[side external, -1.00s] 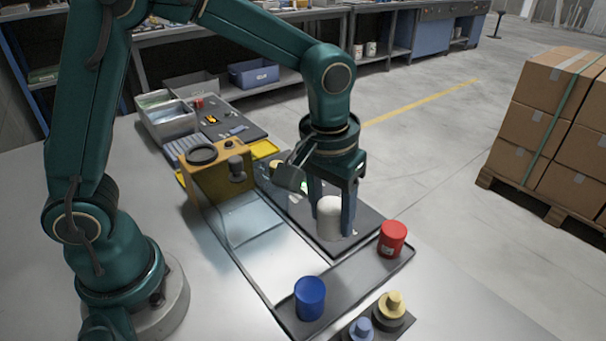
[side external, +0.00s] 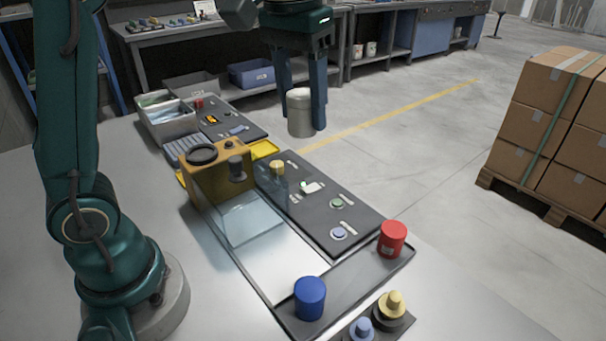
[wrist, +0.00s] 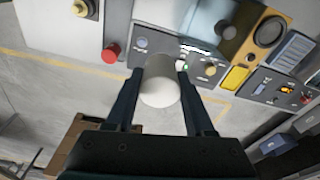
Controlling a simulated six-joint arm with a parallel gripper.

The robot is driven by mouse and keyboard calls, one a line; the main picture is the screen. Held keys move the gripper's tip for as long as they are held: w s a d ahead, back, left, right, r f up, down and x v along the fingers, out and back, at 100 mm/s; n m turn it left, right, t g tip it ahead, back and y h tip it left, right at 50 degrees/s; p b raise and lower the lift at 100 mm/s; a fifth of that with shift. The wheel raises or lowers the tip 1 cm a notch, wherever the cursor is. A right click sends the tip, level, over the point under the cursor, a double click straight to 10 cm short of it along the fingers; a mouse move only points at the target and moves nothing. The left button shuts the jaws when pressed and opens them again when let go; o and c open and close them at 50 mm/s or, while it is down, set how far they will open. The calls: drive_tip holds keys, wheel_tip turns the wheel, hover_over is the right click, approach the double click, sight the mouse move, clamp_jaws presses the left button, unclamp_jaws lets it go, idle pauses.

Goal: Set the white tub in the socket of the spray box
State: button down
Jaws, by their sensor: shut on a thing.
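The white tub (side external: 300,115) is held between the two blue fingers of my gripper (side external: 302,105), high in the air above and behind the dark panel in the side view. In the wrist view, the tub (wrist: 160,84) sits between the fingers of my gripper (wrist: 160,92), which are shut on it. The spray box (side external: 217,190) is a yellow-orange box with a clear front hood, standing on the table left of and below the tub. A dark round ring (side external: 202,154) shows on its top; I cannot tell its depth. The tub is well apart from the box.
A red tub (side external: 392,238) and a blue tub (side external: 310,297) stand on a dark tray (side external: 352,285) at the front. The dark panel (side external: 325,215) carries several knobs. Grey bins (side external: 168,118) stand behind the box. The air around the held tub looks clear.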

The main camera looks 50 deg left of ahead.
drive_tip(key=shift+a+r, duration=0.1)
drive_tip(key=shift+r, duration=0.85)
drive_tip(key=s+a+n+y, duration=0.1)
drive_tip(key=s+a+n, duration=0.35)
drive_tip(key=a, duration=0.55)
drive_tip(key=s+a+n, duration=0.4)
drive_tip(key=a+n, duration=0.1)
drive_tip(key=a, duration=0.6)
drive_tip(key=shift+m+g, duration=0.25)
drive_tip(key=shift+g, duration=0.05)
drive_tip(key=shift+f, duration=5.7)
drive_tip(key=shift+d+f, duration=0.1)
drive_tip(key=shift+f, duration=0.8)
unclamp_jaws()
